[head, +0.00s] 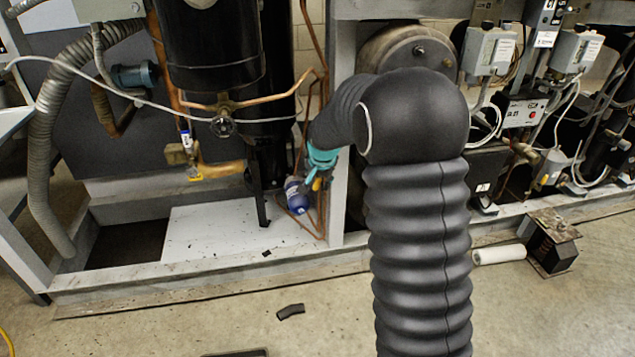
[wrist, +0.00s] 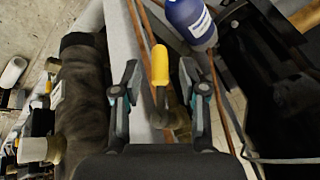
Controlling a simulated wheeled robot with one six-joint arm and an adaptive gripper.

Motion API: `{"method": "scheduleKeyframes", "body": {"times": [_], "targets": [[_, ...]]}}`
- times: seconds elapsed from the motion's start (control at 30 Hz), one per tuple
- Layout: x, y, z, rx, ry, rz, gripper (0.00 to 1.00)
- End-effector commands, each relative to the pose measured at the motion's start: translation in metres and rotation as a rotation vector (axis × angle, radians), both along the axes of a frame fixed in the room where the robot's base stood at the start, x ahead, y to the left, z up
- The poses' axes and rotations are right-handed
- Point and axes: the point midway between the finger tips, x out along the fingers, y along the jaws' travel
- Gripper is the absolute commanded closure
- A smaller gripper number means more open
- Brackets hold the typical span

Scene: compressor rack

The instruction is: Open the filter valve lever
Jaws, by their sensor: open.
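A yellow lever (wrist: 160,66) stands between the two fingers of my gripper (wrist: 158,82) in the wrist view. The fingers are open, one on each side, with a visible gap to the lever. A blue filter (wrist: 188,18) with a white label is just beyond it. In the head view, the blue filter (head: 296,196) hangs low beside the frame post, with a bit of the yellow lever (head: 316,184) next to it. My gripper (head: 320,160) shows there as teal parts just above them, its fingertips partly hidden by my arm.
Copper pipes (head: 322,110) run close around the lever. A grey frame post (head: 340,205) stands just right of it. A black tank (head: 208,45) and another yellow-handled valve (head: 194,176) are to the left. The floor in front is mostly clear.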

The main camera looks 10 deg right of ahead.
Motion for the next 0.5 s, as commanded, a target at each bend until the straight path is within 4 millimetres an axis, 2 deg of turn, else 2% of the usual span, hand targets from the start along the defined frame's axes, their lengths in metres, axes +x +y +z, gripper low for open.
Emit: {"method": "scheduleKeyframes", "body": {"times": [0.13,0.43,0.5], "targets": [[0.0039,-0.0004,-0.0072,-0.001,-0.001,0.0,0.58],[0.0046,-0.0005,-0.0084,0.0,-0.001,0.0,0.58],[0.0045,-0.0005,-0.0083,0.0,-0.001,0.0,0.75]]}}
